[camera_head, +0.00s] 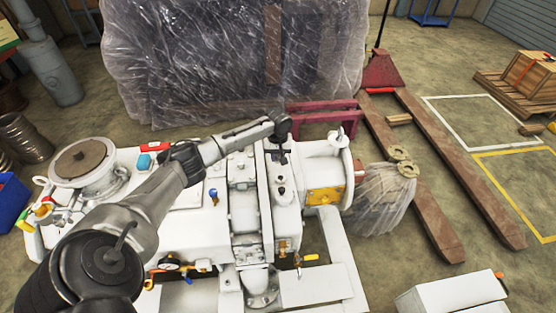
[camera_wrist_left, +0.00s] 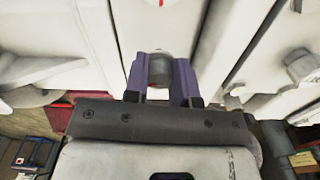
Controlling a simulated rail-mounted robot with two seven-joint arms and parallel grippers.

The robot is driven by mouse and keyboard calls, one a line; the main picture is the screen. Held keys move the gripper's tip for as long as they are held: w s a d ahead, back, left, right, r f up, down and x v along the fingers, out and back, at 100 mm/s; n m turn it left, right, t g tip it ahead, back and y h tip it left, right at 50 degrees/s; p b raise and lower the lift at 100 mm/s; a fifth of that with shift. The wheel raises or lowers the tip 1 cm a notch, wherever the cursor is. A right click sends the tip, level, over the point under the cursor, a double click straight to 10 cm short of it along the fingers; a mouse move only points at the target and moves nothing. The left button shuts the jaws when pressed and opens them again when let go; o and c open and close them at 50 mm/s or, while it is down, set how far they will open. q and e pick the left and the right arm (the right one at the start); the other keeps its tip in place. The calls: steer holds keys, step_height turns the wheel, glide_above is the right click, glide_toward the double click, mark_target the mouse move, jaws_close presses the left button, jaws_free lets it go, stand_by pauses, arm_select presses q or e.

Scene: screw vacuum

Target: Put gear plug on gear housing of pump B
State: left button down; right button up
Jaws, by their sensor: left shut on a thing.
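My left gripper (camera_head: 282,150) reaches in from the lower left and hangs over the white gear housing (camera_head: 287,207) of the pump. In the left wrist view its two purple fingers (camera_wrist_left: 160,88) are shut on a small grey round plug (camera_wrist_left: 159,68), which I take as the gear plug. White pump surfaces lie beyond the plug. In the head view the plug is too small to make out clearly, and I cannot tell whether it touches the housing. No label marks which pump is B. My right gripper is not in view.
A round tank lid (camera_head: 82,160) and small coloured valves are on the pump's left part. A yellow plate (camera_head: 326,195) is on its right end. A plastic-wrapped load (camera_head: 235,60) and a dark red frame (camera_head: 322,117) stand behind. Brown forks (camera_head: 440,170) lie at the right.

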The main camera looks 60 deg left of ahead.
mark_target(278, 156)
arm_select(q)
steer(key=shift+f, duration=0.8)
steer(key=shift+f, duration=0.1)
steer(key=c, duration=0.9)
jaws_free()
steer(key=shift+c, duration=0.2)
step_height(278, 156, up, 12)
steer(key=p, duration=0.2)
